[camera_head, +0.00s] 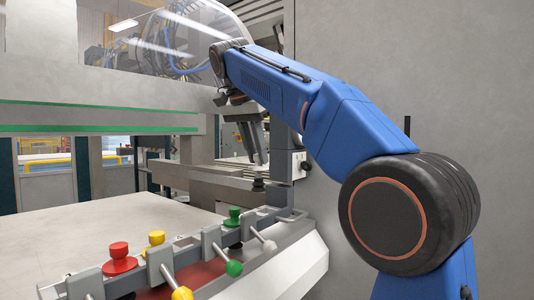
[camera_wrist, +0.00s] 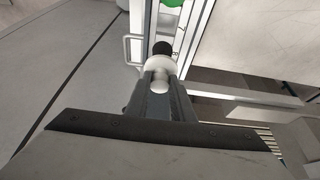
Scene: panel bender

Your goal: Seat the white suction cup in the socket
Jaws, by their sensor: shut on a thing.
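My gripper (camera_head: 259,163) points down over the far end of a grey fixture rail (camera_head: 187,259). In the wrist view my gripper (camera_wrist: 159,80) is shut on the white suction cup (camera_wrist: 158,64), which shows as a white collar and rounded part between the fingertips. A black piece (camera_wrist: 161,47) lies just beyond the cup; it also shows below the fingertips in the head view (camera_head: 258,185). I cannot tell whether it belongs to the cup. The socket opening is not clearly visible.
Red (camera_head: 118,259), yellow (camera_head: 156,244) and green (camera_head: 234,217) cups stand along the rail. Levers with yellow (camera_head: 182,293), green (camera_head: 234,268) and white (camera_head: 270,247) balls stick out in front. A bare table (camera_head: 90,225) lies left; a grey machine wall (camera_head: 420,80) stands right.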

